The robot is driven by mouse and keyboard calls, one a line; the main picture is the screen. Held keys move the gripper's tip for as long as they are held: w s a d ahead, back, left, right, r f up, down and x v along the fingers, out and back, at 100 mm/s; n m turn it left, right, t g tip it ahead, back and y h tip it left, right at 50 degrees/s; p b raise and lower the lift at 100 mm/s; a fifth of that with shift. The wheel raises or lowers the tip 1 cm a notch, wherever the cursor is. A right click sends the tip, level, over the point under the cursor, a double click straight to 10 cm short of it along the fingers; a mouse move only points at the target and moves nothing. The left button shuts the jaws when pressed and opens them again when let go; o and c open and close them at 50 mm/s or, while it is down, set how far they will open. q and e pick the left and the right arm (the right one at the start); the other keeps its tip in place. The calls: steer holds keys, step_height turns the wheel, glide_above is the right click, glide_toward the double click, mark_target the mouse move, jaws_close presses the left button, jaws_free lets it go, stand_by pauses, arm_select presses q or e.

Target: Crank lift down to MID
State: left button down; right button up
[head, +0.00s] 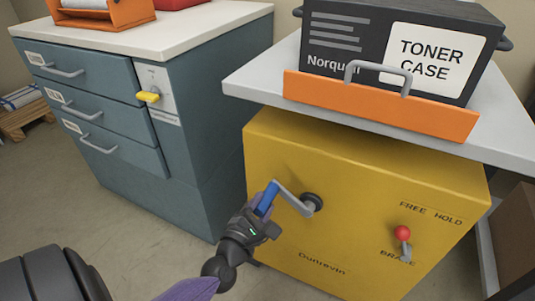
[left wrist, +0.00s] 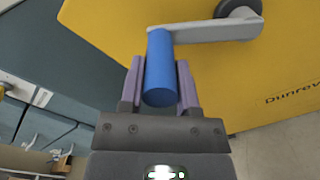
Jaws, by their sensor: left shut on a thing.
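The yellow lift body (head: 340,190) stands in the middle of the head view. Its grey crank arm (head: 293,200) runs from a dark hub (head: 312,203) up and left to a blue handle (head: 267,198). My left gripper (head: 262,212) is shut on the blue handle. In the left wrist view the blue handle (left wrist: 160,70) sits between the two purple fingers. A red-knobbed brake lever (head: 403,234) is on the right of the lift's front, by the words FREE, HOLD and BRAKE. No MID mark is visible. My right gripper is out of view.
A black toner case (head: 400,45) rests on the lift's pale top (head: 255,85) behind an orange lip (head: 380,105) with a grey handle. A blue-grey drawer cabinet (head: 200,130) with a yellow knob (head: 148,97) stands to the left. Open floor lies in front of the cabinet.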

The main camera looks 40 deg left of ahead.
arm_select(q)
steer(key=shift+a+f, duration=0.1)
steer(key=shift+f, duration=0.2)
stand_by(0.4)
steer(key=c, duration=0.6)
jaws_free()
steer(key=shift+o, duration=1.4)
steer(key=p+v, duration=0.2)
steer(key=v, duration=0.8)
